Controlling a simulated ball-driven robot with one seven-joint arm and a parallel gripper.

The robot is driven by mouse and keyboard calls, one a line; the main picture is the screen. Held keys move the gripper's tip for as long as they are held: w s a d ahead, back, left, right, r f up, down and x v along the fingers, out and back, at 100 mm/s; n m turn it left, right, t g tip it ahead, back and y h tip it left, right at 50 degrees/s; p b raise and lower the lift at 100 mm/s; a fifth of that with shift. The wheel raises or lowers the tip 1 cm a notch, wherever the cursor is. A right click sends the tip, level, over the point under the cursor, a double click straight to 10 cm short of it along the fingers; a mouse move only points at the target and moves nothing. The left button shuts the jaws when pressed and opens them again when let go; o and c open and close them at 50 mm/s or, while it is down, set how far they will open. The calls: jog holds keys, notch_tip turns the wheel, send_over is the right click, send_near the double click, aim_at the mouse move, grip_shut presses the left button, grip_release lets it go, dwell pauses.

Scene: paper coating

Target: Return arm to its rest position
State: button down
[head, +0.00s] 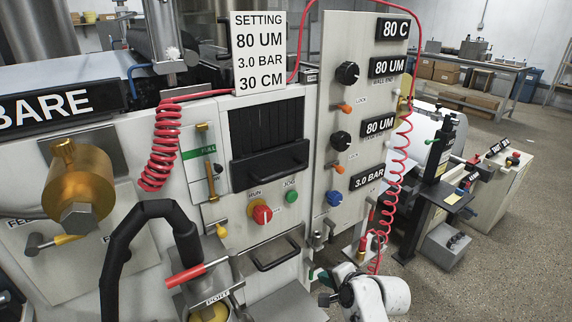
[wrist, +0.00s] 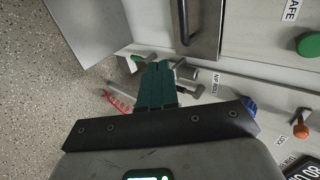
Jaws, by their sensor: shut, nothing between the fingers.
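My gripper (wrist: 157,70) shows in the wrist view with its teal fingers pressed together and nothing between them. In the head view my white arm (head: 372,296) is at the bottom, right of centre, low in front of the machine (head: 340,215). My fingers are not clear in that view.
A red coiled hose (head: 403,160) hangs right of the panel, down near my arm. A drawer handle (head: 275,255) juts out left of my arm; the wrist view shows a metal handle (wrist: 200,30). A black-framed unit (head: 440,165) stands to the right. Speckled floor (head: 500,260) is open at lower right.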

jog(key=s+d+f+n+g+h, duration=0.1)
jog(key=s+d+n, duration=0.3)
jog(key=s, duration=1)
jog(key=s+d+n+g+h, duration=0.2)
jog(key=s+d+n+g, duration=0.1)
jog(key=s, duration=1.1)
jog(key=s+d+f+n+g+h, duration=0.1)
jog(key=s+d+n+g, duration=0.3)
jog(key=s, duration=1.1)
jog(key=shift+d+f+n+h+p, duration=0.35)
jog(key=shift+d+h, duration=0.35)
jog(key=shift+d, duration=0.4)
